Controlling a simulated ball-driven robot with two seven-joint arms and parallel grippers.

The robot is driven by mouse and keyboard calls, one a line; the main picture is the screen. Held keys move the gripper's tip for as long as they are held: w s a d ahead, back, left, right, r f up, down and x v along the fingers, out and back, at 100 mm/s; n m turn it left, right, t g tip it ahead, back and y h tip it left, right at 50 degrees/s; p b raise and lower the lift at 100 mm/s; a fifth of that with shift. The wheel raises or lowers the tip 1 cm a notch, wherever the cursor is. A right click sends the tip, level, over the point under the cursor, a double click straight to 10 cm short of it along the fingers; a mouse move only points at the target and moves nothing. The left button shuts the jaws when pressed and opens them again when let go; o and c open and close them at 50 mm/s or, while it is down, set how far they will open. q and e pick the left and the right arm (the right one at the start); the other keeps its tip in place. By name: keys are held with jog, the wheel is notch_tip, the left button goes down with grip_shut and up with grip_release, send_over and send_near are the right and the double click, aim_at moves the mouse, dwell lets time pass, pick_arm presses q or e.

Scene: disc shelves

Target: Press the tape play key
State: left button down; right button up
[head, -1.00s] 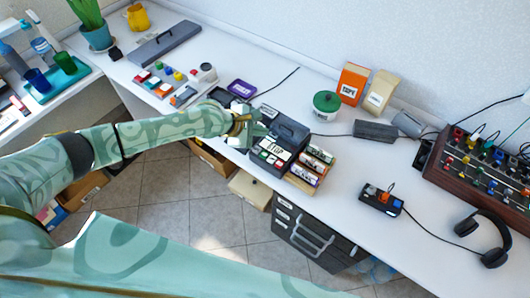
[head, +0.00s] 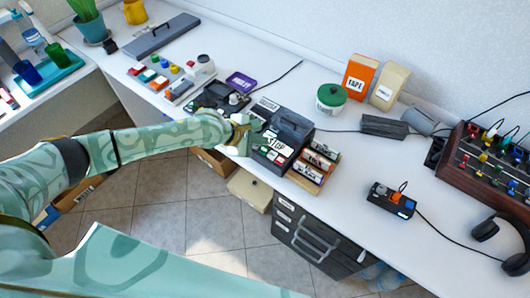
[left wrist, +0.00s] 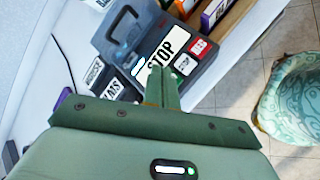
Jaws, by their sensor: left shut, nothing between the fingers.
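The dark tape recorder (head: 288,128) stands near the front edge of the white desk. A big white STOP label (head: 275,143) and a row of small keys are on its front part. In the left wrist view the recorder (left wrist: 128,32) shows the STOP label (left wrist: 163,46) and a red REC key (left wrist: 199,48). My left gripper (head: 258,128) is shut and empty at the recorder's left side. In the left wrist view its fingertips (left wrist: 168,70) overlap the front keys; I cannot tell if they touch. No key marked play is readable. My right gripper is not in view.
A rack of labelled tapes (head: 316,163) stands right of the recorder. A black device (head: 220,97) and a purple box (head: 241,82) lie to its left. A pedal-like box (head: 391,199) lies on clear desk to the right.

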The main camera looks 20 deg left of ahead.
aim_at(264, 150)
pick_arm(q)
jog(key=shift+f, duration=0.65)
dwell(1.4)
jog(key=shift+f, duration=0.2)
jog(key=shift+f, duration=0.15)
